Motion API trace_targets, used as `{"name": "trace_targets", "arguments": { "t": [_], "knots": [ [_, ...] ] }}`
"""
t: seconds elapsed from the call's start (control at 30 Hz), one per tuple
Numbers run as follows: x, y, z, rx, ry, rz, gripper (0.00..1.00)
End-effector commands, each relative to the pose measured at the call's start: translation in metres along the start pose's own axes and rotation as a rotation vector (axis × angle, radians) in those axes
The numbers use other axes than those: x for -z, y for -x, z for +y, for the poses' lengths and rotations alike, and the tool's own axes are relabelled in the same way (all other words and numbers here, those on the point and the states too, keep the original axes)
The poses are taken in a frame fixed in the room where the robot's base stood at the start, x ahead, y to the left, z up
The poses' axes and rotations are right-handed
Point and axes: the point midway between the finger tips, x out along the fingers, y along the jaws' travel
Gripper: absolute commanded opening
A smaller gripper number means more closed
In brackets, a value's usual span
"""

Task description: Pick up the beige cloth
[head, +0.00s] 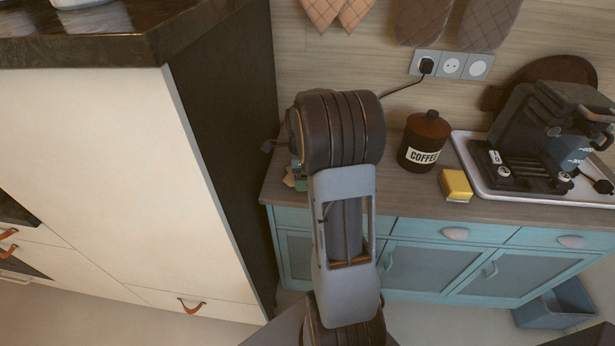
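No beige cloth can be clearly made out. A pinkish-beige quilted cloth piece (336,12) hangs on the wall at the top, cut off by the picture edge. A small tan patch (290,179) shows on the counter's left end, mostly hidden behind my arm; I cannot tell what it is. My arm rises through the middle of the view and covers part of the counter. My gripper is not visible.
The wooden counter (405,197) holds a coffee canister (424,142), a yellow box (456,185) and a coffee machine (550,130) on a white tray (470,162). A tall cream cabinet (100,170) stands left. A blue-grey bin (555,306) sits on the floor right.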

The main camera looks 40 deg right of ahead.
Motion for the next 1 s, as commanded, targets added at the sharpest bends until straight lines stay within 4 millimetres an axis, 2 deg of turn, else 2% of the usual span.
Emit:
{"name": "trace_targets", "arguments": {
  "t": [0.2, 0.57, 0.83, 1.0],
  "knots": [
    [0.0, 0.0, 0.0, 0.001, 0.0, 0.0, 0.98],
    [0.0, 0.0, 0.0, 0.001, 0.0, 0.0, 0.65],
    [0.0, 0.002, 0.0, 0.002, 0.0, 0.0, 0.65],
    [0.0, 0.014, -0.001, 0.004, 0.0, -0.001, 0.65]
  ]
}}
